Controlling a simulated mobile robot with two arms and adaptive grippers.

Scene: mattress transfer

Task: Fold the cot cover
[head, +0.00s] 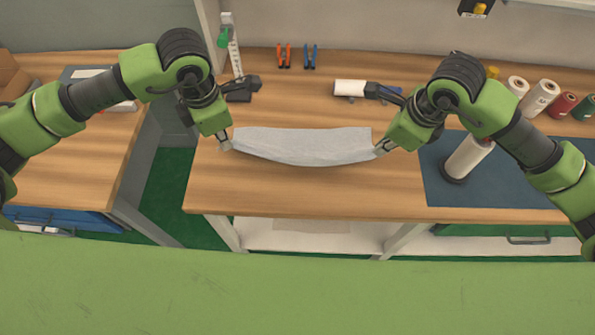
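The cot cover (303,146) is a pale grey cloth in the head view. It spans between my two grippers above the wooden workbench, with its lower edge sagging in a shallow curve. My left gripper (226,145) is at the cloth's left end and appears shut on that corner. My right gripper (381,150) is at the right end and appears shut on the other corner. The fingertips are small in the picture and partly hidden by the cloth and wrists. I cannot tell whether the cloth's underside touches the bench.
The workbench (300,195) is clear in front of the cloth. Behind it are a clamp stand (234,60), orange pliers (284,56), blue pliers (310,56) and a white roll tool (350,88).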

